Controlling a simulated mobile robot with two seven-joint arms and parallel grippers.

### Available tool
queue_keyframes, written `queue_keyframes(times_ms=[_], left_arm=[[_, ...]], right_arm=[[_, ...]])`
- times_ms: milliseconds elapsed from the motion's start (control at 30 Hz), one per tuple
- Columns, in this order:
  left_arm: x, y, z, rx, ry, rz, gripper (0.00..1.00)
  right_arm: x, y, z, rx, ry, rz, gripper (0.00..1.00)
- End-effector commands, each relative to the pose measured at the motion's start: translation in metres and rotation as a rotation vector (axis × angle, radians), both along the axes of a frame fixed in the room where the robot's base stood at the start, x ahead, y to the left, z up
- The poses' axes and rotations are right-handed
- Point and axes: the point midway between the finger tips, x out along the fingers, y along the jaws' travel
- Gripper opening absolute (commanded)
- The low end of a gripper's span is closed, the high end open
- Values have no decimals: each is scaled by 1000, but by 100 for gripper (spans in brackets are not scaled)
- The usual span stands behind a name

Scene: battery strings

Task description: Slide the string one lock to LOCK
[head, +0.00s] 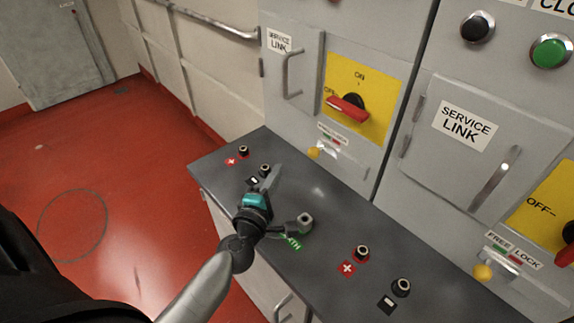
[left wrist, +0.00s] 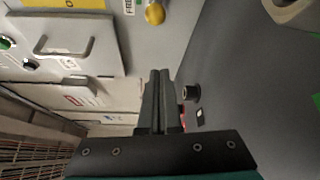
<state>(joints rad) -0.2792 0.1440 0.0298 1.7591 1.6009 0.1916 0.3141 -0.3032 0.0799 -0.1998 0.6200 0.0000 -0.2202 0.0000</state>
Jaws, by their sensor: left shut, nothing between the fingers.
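The left cabinet's lock is a small yellow knob (head: 314,152) under a small label (head: 332,134) with green and red marks, too small to read in the head view. The knob sits at the label's left end. I cannot read which string this cabinet is. A yellow knob (left wrist: 155,14) shows at the top of the left wrist view, beside a partly cut-off label (left wrist: 129,7). My left gripper (head: 272,175) is above the grey bench top, short of the knob and to its left in the head view. Its fingers (left wrist: 160,74) are together, empty and apart from the knob.
The bench top (head: 325,205) carries black terminals, including one (head: 362,252) near a red plus label. A grey lug (head: 305,220) stands by a green label. A red-handled switch (head: 347,109) is above the lock. The right cabinet has another yellow knob (head: 482,272) under FREE LOCK.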

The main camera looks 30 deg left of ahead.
Motion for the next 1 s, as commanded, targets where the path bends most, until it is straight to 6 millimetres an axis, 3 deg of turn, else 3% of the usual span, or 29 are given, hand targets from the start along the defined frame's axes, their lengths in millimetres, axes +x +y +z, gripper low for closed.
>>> queue_keyframes(times_ms=[633,800,1000], left_arm=[[94,18,-5,2,-3,-1,0],[87,-10,1,-3,-1,-2,0],[85,-21,3,0,-1,-1,0]], right_arm=[[1,0,-12,0,-1,0,50],[3,1,-4,2,-4,0,50],[3,1,-4,1,-4,0,50]])
